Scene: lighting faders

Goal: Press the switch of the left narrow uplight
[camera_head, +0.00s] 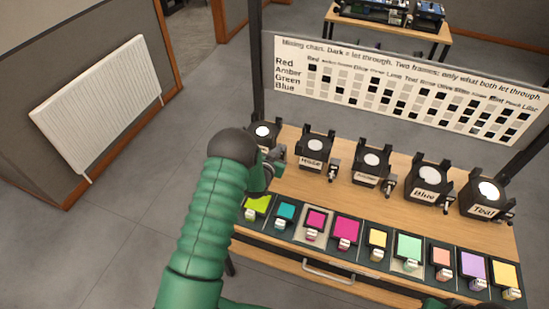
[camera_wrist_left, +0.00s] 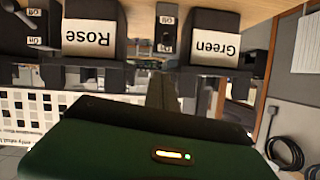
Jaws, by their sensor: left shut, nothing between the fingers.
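A row of black uplights with round white lenses stands on the wooden table. The leftmost uplight (camera_head: 263,132) is partly hidden by my left arm; the Rose uplight (camera_head: 311,160) stands to its right. The wrist view is upside down and shows the Rose label (camera_wrist_left: 90,38), the Green label (camera_wrist_left: 215,47) and a small black On/Off switch box (camera_wrist_left: 166,30) between them. My left gripper (camera_head: 270,168) is shut and empty, close to the leftmost uplight and its switch. Contact cannot be told. No label in view reads "narrow".
More uplights, Blue (camera_head: 426,190) and Teal (camera_head: 485,200) among them, stand to the right with switch boxes beside them. Colored gel frames (camera_head: 347,231) line the front edge. A mixing chart (camera_head: 400,92) stands behind. A white radiator (camera_head: 98,100) is at the left wall.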

